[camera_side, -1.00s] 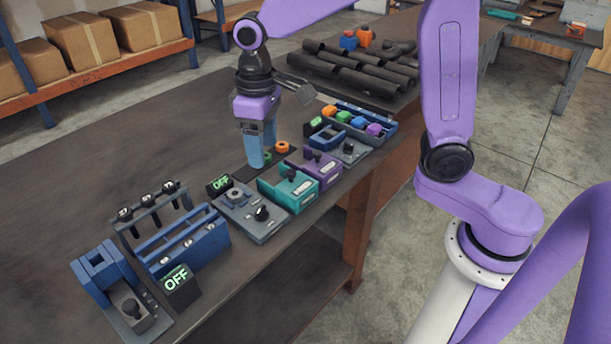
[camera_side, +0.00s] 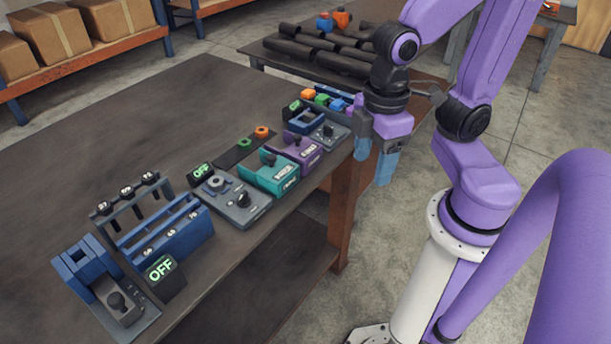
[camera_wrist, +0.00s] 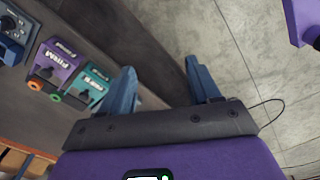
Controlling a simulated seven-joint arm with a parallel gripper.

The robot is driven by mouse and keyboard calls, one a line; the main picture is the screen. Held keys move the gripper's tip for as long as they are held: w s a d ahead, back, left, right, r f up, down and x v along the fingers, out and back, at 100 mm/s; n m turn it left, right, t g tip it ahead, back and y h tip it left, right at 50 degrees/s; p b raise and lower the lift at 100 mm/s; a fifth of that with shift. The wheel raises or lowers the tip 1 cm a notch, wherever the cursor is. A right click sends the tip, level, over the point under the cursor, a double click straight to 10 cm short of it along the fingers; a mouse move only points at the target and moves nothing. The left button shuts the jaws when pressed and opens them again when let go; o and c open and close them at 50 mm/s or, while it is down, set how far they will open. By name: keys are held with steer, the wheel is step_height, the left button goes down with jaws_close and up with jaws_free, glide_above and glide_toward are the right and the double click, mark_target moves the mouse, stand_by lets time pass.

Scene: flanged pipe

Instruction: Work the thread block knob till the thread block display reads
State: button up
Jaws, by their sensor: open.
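A grey block (camera_side: 232,200) with a raised ring and a black knob (camera_side: 243,200) stands near the bench's front edge; a small display (camera_side: 200,171) beside it reads OFF. I cannot tell for certain which of these is the thread block. My gripper (camera_side: 375,158) is open and empty, hanging past the bench's front edge, right of the blocks. In the wrist view my gripper (camera_wrist: 160,68) has its blue fingers wide apart with nothing between them.
A teal block (camera_side: 272,174) and a purple block (camera_side: 296,153) stand along the edge. A blue rack (camera_side: 165,235) stands at left. Dark pipes (camera_side: 335,60) lie behind. The bench's left middle is clear.

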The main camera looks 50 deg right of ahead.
steer(key=shift+s+d+f+n, duration=0.2)
steer(key=shift+s+d, duration=0.15)
steer(key=shift+s, duration=0.25)
steer(key=shift+s+d+f+n, duration=0.1)
steer(key=shift+s+d+n, duration=0.1)
steer(key=shift+s+d, duration=0.3)
steer(key=shift+a, duration=0.15)
steer(key=c, duration=0.4)
steer(key=w+a+r+n, duration=0.1)
steer(key=w+a, duration=0.1)
steer(key=w, duration=0.2)
steer(key=w+a+r+n, duration=0.1)
steer(key=w+a+n, duration=0.1)
steer(key=w, duration=0.3)
steer(key=w+a+n, duration=0.2)
steer(key=w+a, duration=0.2)
steer(key=shift+w+r, duration=0.3)
steer(key=shift+r, duration=0.1)
steer(key=shift+c, duration=0.2)
steer(key=n, duration=0.5)
glide_above(242, 194)
step_height(242, 194, down, 18)
steer(key=shift+r, duration=0.2)
